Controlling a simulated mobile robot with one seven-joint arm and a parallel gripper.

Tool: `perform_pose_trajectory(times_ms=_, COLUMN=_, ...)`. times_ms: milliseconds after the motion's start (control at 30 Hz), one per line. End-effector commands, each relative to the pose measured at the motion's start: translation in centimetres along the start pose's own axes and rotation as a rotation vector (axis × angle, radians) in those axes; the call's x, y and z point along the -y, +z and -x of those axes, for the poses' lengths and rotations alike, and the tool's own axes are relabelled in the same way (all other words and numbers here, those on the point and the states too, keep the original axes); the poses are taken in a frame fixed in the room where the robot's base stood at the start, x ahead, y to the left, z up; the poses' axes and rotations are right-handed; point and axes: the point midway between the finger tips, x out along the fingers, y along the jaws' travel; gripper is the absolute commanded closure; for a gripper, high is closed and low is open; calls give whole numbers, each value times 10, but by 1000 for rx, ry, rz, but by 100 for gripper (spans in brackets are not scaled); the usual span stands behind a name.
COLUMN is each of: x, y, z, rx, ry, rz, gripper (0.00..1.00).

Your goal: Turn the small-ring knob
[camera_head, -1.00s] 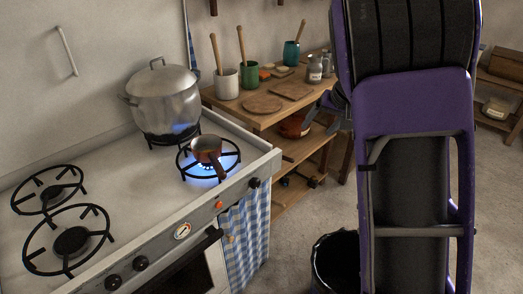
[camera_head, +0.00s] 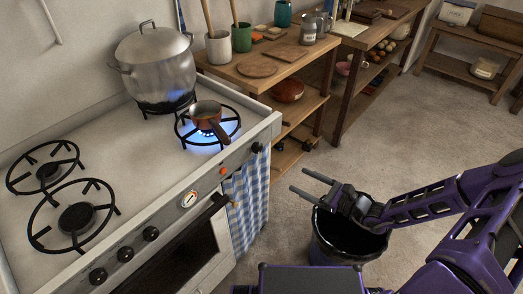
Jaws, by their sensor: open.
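The stove front carries several black knobs: one near the right end (camera_head: 257,147) and a group left of the gauge, including this one (camera_head: 151,233). The frames do not label which is the small-ring knob. A small copper pan (camera_head: 205,111) sits on a lit ring (camera_head: 228,127) with blue flame, at the right. My gripper (camera_head: 301,180) is open and empty, fingers pointing left toward the stove front. It is above a black bucket, apart from the right-end knob.
A large steel pot (camera_head: 155,66) stands on a lit burner behind the pan. Two left burners (camera_head: 75,217) are unlit. A checked towel (camera_head: 248,190) hangs on the stove front. A black bucket (camera_head: 325,242) stands on the floor. A wooden shelf (camera_head: 262,82) adjoins the stove.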

Motion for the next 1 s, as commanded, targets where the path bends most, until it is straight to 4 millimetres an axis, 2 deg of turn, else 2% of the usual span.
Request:
perform_pose_trajectory(times_ms=167, x=10, y=13, z=-1, rx=62, ry=-70, rz=-60, gripper=22)
perform_pose_trajectory(times_ms=267, x=12, y=14, z=-11, rx=67, ry=-72, rz=-63, gripper=22)
perform_pose_trajectory(times_ms=367, x=12, y=15, z=-27, rx=66, ry=-70, rz=-61, gripper=22)
perform_pose_trajectory(times_ms=800, x=18, y=20, z=-122, rx=63, ry=-68, rz=-58, gripper=22)
perform_pose_trajectory(times_ms=1000, x=22, y=22, z=-155, rx=63, ry=-69, rz=-58, gripper=22)
